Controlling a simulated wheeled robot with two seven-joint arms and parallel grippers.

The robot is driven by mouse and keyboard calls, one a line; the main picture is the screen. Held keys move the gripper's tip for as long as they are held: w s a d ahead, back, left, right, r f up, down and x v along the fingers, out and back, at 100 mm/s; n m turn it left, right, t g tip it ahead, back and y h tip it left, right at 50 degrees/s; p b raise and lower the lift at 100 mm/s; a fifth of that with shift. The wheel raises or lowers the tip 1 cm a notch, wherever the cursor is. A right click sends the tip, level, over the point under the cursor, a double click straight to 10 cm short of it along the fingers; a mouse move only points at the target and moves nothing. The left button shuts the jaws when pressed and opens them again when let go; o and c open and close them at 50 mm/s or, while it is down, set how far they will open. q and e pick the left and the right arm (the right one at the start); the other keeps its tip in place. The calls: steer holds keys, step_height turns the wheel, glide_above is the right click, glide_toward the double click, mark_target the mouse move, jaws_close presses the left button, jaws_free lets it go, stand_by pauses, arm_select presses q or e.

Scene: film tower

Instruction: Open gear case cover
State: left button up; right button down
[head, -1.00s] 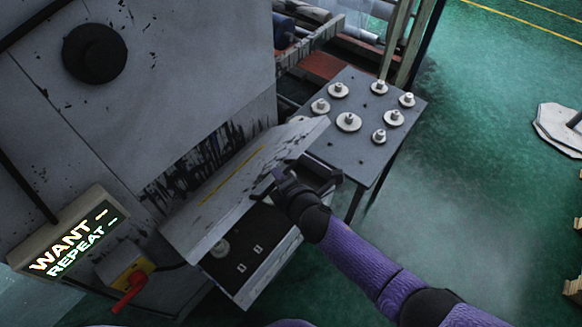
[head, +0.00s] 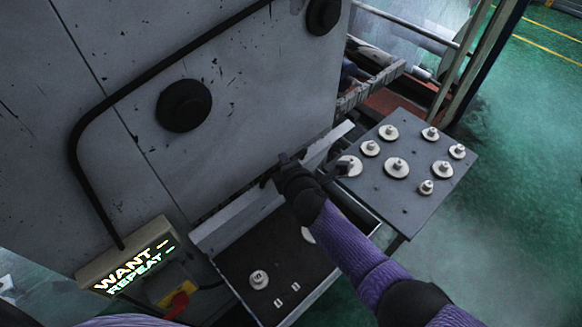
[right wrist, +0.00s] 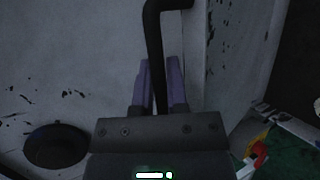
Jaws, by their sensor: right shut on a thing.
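The gear case cover (head: 236,218) is a long light-grey panel, swung up on the machine side of the gear case (head: 235,262) and seen nearly edge-on. The case is open, with a dark interior holding a pale gear (head: 258,280) and small white labels; another gear is partly hidden by my arm. My right gripper (head: 276,172) is at the raised cover, near its middle. In the right wrist view, its purple fingers (right wrist: 160,88) are shut on a black bar, seemingly the cover's handle (right wrist: 154,50). My left gripper is not in view.
A grey side table (head: 405,210) with several pale gears stands right of the case. The machine wall (head: 225,95) with black round knobs rises behind the cover. Green floor is clear at right.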

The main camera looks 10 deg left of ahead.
stand_by(0.3)
steer(key=c, duration=0.6)
jaws_free()
steer(key=shift+c, duration=0.2)
steer(key=p+v, duration=0.4)
steer(key=v, duration=0.6)
steer(key=shift+p, duration=0.4)
steer(key=shift+w, duration=0.1)
